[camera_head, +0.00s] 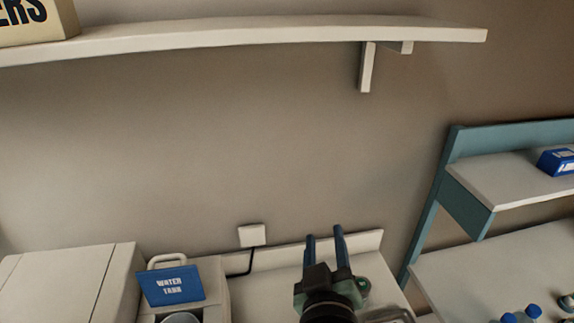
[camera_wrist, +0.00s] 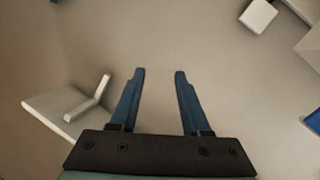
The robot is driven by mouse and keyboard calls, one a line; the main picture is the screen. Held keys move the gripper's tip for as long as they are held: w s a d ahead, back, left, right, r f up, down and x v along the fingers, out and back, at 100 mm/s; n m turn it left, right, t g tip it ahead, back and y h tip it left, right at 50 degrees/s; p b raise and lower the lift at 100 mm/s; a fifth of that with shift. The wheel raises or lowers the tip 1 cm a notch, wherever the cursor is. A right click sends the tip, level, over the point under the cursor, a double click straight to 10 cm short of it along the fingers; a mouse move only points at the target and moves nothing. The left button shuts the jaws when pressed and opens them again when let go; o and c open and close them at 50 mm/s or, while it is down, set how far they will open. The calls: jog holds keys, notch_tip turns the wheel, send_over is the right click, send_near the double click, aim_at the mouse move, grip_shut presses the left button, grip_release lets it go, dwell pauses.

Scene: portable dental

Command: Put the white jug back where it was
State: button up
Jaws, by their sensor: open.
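My gripper (camera_head: 325,236) points up and away over the counter in the head view. Its two blue fingers are apart with nothing between them, and the wrist view shows the same open, empty fingers (camera_wrist: 160,74) against bare wall. I cannot pick out a white jug for certain in either view. A white appliance (camera_head: 216,285) left of my gripper carries a blue "WATER TANK" sign (camera_head: 171,286) with a white loop handle (camera_head: 167,260) above it. A round rim (camera_head: 180,318) shows below the sign, cut off by the picture's bottom edge.
A white shelf (camera_head: 250,33) with a bracket (camera_head: 367,68) spans the wall above. The counter (camera_head: 270,285) has a raised back edge. A wall socket (camera_head: 252,236) with a black cable is behind. A teal-framed rack (camera_head: 432,205) with blue-capped bottles (camera_head: 520,315) stands right.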

notch_tip(320, 180, up, 15)
jog(key=a+m+t, duration=0.1)
jog(key=a+t, duration=0.1)
jog(key=t, duration=0.2)
jog(key=s+a+r+m+t, duration=0.1)
jog(key=s+r, duration=0.3)
jog(key=r, duration=0.4)
jog(key=s+a+r+m+t+y, duration=0.1)
jog(key=s+r+t, duration=0.2)
jog(key=r, duration=0.5)
jog(key=s+a+r+m+t, duration=0.1)
jog(key=s+a+r+t, duration=0.1)
jog(key=s+r, duration=0.3)
notch_tip(320, 180, up, 4)
jog(key=shift+r+m+t, duration=0.1)
jog(key=shift+m+t, duration=0.3)
jog(key=shift+t, duration=0.1)
jog(key=shift+s, duration=0.1)
